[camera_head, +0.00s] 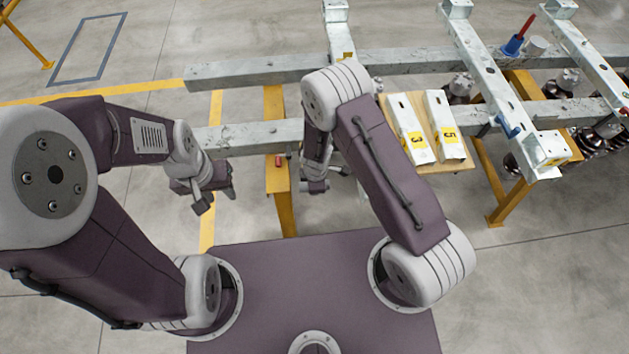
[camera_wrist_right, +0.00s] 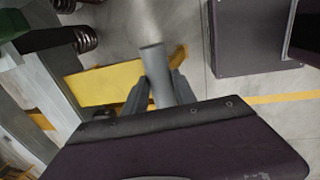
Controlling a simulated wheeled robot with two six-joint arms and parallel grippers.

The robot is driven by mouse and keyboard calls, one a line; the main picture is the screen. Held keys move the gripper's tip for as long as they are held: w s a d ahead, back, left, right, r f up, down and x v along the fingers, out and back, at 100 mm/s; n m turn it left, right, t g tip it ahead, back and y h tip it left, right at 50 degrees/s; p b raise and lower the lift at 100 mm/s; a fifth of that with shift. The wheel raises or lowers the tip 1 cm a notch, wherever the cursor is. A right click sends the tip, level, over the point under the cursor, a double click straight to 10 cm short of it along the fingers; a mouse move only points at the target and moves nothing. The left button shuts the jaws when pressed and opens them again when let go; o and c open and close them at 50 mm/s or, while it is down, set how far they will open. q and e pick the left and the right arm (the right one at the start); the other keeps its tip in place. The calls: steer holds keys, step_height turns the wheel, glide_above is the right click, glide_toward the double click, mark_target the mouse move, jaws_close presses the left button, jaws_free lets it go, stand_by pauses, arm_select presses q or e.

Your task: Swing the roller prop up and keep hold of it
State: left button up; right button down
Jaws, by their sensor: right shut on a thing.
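In the right wrist view a grey bar, which I take to be the roller prop (camera_wrist_right: 157,75), stands between the two fingers of my right gripper (camera_wrist_right: 158,92). The fingers are shut on it. A pale, blurred round part continues beyond its far end. In the head view my right gripper (camera_head: 318,186) is beside the yellow trestle, below the near rail, and largely hidden by its own arm; the prop cannot be made out clearly there. My left gripper (camera_head: 215,198) hangs empty over the floor, left of the trestle, with its fingers apart.
Galvanised rails (camera_head: 245,136) and cross beams (camera_head: 490,75) rest on yellow trestles (camera_head: 277,150). Two white boxes marked 3 (camera_head: 412,138) and 5 (camera_head: 444,125) lie on a wooden board (camera_head: 447,166). A blue tool with red handle (camera_head: 514,46) stands at the back right.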

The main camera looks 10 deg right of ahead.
arm_select(q)
step_height(320, 180, up, 12)
steer(key=p, duration=1.1)
